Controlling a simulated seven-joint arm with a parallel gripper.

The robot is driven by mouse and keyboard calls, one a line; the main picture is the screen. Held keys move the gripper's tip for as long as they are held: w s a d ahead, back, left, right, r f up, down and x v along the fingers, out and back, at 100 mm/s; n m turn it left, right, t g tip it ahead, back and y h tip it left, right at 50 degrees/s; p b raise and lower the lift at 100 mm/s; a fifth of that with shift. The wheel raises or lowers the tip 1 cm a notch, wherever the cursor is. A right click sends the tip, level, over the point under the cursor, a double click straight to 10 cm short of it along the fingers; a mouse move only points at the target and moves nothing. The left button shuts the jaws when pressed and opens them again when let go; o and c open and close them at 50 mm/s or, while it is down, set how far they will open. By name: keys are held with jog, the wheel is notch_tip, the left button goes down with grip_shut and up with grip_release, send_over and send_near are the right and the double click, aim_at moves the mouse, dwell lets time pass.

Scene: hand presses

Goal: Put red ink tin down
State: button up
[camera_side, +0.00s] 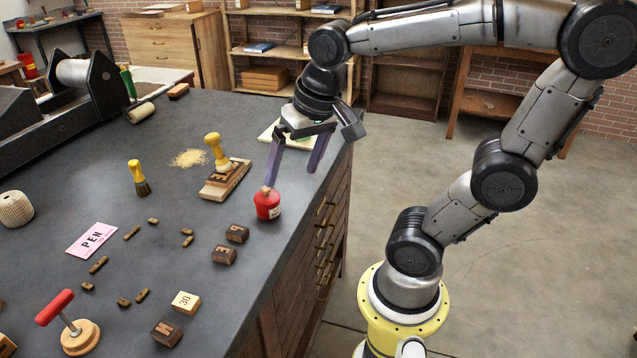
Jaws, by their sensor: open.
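The red ink tin (268,208) stands upright on the dark bench top (125,225), close to its right edge. It has a pale label and a small tan knob on top. My gripper (292,178) is open and points down, with purple fingers spread wide. The left fingertip shows right at the tin's knob; I cannot tell whether it touches. Nothing shows between the fingers.
Dark wooden type blocks (224,255) sit just left of and below the tin. A yellow-handled stamp (216,150) stands on a wooden type block behind left.

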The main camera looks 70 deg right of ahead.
jog(key=s+a+f+n+t, duration=0.1)
jog(key=s+a+n+t, duration=0.1)
jog(key=s+n, duration=0.4)
jog(key=shift+a+f+n, duration=0.15)
jog(key=shift+a+n, duration=0.1)
jog(key=shift+n, duration=0.05)
dwell(0.8)
